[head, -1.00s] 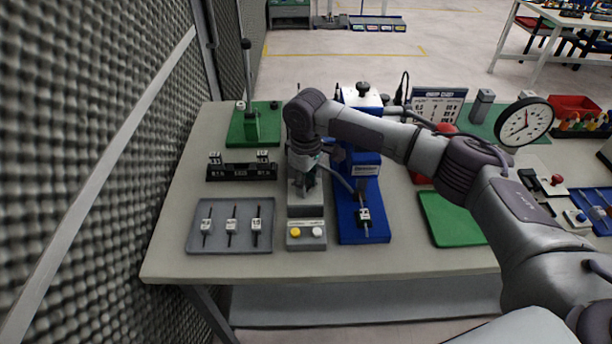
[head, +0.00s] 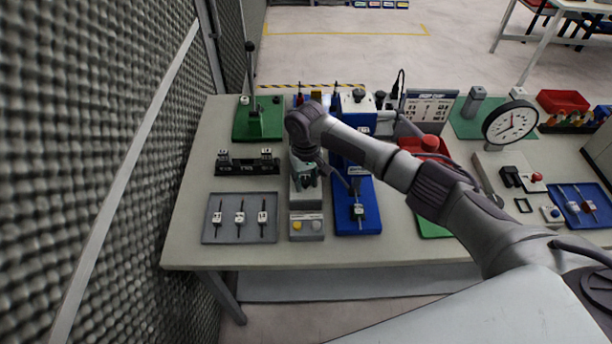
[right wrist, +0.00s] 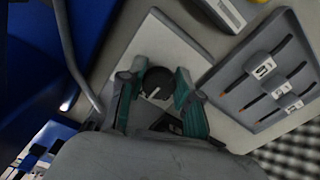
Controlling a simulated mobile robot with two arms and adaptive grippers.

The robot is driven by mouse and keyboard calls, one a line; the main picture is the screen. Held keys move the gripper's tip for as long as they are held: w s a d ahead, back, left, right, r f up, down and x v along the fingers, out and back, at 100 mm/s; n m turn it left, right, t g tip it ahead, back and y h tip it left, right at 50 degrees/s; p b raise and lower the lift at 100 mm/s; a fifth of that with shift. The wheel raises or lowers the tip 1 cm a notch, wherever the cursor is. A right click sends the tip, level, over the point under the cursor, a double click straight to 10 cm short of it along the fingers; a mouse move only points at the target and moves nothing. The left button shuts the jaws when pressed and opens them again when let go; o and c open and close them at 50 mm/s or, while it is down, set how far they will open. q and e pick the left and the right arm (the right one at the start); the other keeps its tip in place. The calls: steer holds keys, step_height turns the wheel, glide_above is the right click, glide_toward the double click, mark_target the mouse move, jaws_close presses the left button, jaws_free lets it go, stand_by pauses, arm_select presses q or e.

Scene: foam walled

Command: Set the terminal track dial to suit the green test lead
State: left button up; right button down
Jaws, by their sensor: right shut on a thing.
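My right gripper (head: 306,180) reaches down over a narrow grey unit with a yellow and a white button (head: 306,226). In the right wrist view, the green-tipped fingers of my right gripper (right wrist: 158,86) are shut around a round black dial (right wrist: 154,80) on a pale plate. A light mark shows on the dial; its setting is too small to read. My left gripper is not in view.
A grey tray (head: 210,236) with several tagged leads lies left of the unit. Behind it stand a black rack (head: 247,168) and a green lever stand (head: 258,124). The blue stand is close on the right. A foam wall (head: 110,180) borders the left side.

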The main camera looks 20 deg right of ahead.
mark_target(306, 180)
steer(key=shift+w, duration=0.1)
stand_by(0.3)
steer(key=c, duration=0.8)
jaws_free()
steer(key=shift+o, duration=0.2)
step_height(306, 180, up, 12)
